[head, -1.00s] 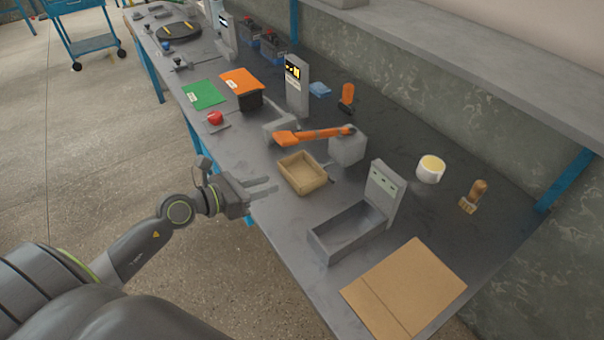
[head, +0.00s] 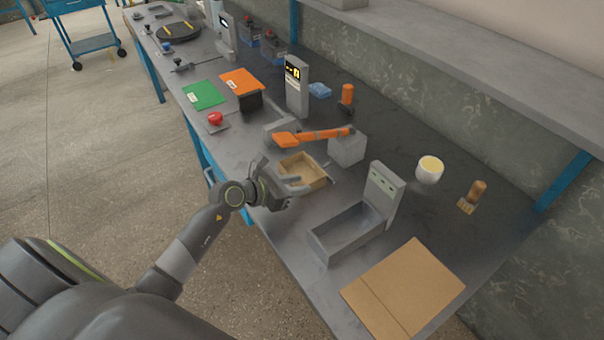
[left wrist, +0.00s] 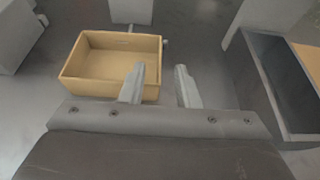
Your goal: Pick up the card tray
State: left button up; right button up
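The card tray (head: 309,170) is a small open tan box on the grey bench, and it looks empty. It also shows in the left wrist view (left wrist: 113,89), ahead and a little left of the fingers. My left gripper (head: 298,185) is open at the tray's near side, with nothing between its fingers. In the left wrist view its left fingertip (left wrist: 158,85) overlaps the tray's near right corner; I cannot tell whether it touches. My right gripper is not in view.
A grey bin with an upright panel (head: 340,231) stands to the right of the tray. An orange arm-like device on a grey block (head: 347,150) is just behind it. A flat brown cardboard sheet (head: 405,290) lies at the front right.

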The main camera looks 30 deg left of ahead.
aim_at(313, 182)
pick_arm(q)
jog(key=shift+x, duration=3.1)
jog(key=shift+s, duration=0.1)
grip_shut()
